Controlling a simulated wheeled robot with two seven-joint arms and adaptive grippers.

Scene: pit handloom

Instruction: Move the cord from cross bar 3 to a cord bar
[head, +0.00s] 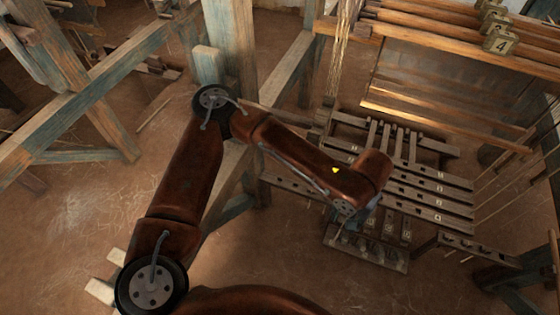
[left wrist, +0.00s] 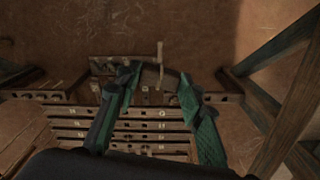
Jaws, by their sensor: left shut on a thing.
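My left gripper shows in the left wrist view (left wrist: 157,75), its two green fingers apart around a small thing that is hard to make out, probably the cord. A thin pale peg shows between the fingertips. In the head view my own wrist hides most of this gripper, above the slatted bars. Numbered cross bars (head: 440,190) run side by side below it; they also show in the left wrist view (left wrist: 150,135). I cannot tell which one is cross bar 3. A lower rack with small labels (head: 365,247) lies in front of them. My right gripper is out of view.
A thick blue-worn post (head: 232,45) and slanting beams stand left of the bars. Wooden shafts with numbered tags (head: 500,45) hang at the upper right. A holed bar (head: 478,250) lies at the lower right. The earth floor at left is mostly clear.

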